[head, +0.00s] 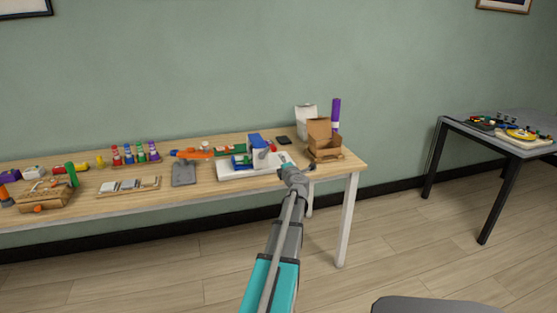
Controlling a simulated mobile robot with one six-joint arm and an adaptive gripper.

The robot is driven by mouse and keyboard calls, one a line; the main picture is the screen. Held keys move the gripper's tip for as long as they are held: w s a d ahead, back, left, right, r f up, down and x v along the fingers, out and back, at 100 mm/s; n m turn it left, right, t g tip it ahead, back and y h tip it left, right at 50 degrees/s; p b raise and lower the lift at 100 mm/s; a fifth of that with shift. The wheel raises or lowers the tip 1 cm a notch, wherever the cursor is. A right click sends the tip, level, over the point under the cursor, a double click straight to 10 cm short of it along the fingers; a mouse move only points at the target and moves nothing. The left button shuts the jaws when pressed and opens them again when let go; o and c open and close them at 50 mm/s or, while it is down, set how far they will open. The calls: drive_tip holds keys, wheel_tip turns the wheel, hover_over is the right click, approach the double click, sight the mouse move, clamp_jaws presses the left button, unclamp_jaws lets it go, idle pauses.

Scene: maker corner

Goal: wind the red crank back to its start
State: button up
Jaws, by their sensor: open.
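A white-based device (228,174) with blue parts stands on the wooden workbench, left of my gripper. A small red part (273,148) shows at its right side; it may be the red crank, but it is too small to make out its shape or angle. My gripper (285,158) is at the end of my arm, over the bench near the device's right side. It is open, with nothing visible between its fingers. I cannot tell whether it touches the device. My wrist hides part of the bench there.
An open cardboard box (325,140) and a purple cylinder (336,114) stand right of my gripper. A grey table (470,131) stands apart at right, with open floor between.

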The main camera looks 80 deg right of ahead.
drive_tip(key=shift+w+n, duration=0.45)
drive_tip(key=shift+n, duration=0.35)
drive_tip(key=c, duration=0.4)
drive_tip(key=w+n, duration=0.1)
drive_tip(key=n, duration=0.1)
drive_tip(key=w+f+n+y+p, duration=0.1)
drive_tip(key=n, duration=0.2)
drive_tip(key=w+n+y+p, duration=0.1)
drive_tip(key=w+n, duration=0.1)
drive_tip(key=n, duration=0.1)
drive_tip(key=shift+a+f, duration=0.2)
drive_tip(key=shift+f, duration=0.05)
clamp_jaws()
drive_tip(key=w+a+f+n+g+y+p, duration=0.1)
drive_tip(key=w+n+g+y+p, duration=0.15)
drive_tip(key=n, duration=0.65)
drive_tip(key=w+f+n+g+y+p, duration=0.1)
drive_tip(key=w+n, duration=0.2)
drive_tip(key=n, duration=0.7)
drive_tip(key=w+r+n+g+h+p, duration=0.1)
drive_tip(key=r+n+g+p, duration=0.2)
drive_tip(key=n, duration=1.1)
drive_tip(key=w+r+n+g+h+p, duration=0.2)
drive_tip(key=r+n+g, duration=0.3)
drive_tip(key=n, duration=1)
drive_tip(key=shift+w+a+r+p, duration=0.15)
drive_tip(key=shift+r+p, duration=0.45)
drive_tip(key=shift+r, duration=0.35)
